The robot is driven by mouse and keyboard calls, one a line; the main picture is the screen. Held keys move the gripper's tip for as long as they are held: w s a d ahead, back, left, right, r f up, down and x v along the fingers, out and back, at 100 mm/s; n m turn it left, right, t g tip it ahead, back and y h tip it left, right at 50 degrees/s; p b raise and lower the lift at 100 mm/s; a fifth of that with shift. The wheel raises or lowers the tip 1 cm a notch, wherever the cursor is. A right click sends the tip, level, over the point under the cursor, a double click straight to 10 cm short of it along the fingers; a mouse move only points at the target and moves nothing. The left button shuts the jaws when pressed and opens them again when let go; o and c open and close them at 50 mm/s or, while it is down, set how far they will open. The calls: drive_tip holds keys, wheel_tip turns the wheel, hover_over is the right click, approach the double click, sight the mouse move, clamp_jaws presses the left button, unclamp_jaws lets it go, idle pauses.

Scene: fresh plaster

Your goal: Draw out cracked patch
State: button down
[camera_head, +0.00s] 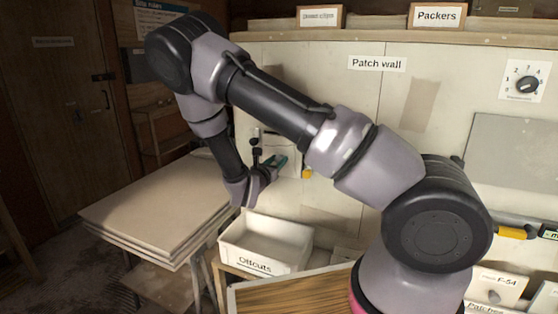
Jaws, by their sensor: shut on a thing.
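The patch wall (440,95) is a pale panelled wall behind my arm. My gripper (277,165), with teal fingertips, is at the wall's left part, above the offcuts box. It is shut on a small pale piece (285,146) at the wall face, which looks like the cracked patch. The piece is small and partly hidden by the gripper, so its crack and edges are not clear. I cannot tell whether it is still seated in the wall. A small yellow thing (307,173) shows just right of the fingertips.
A white box labelled Offcuts (264,244) stands below my gripper. A stack of boards on a trestle (160,205) is at the left. A wooden board (290,294) lies in front. Labelled boxes (497,286) stand at the lower right, and a shelf (390,37) runs above.

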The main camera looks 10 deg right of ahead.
drive_tip(key=v, duration=0.6)
drive_tip(key=shift+s+a, duration=0.25)
idle(0.6)
idle(0.3)
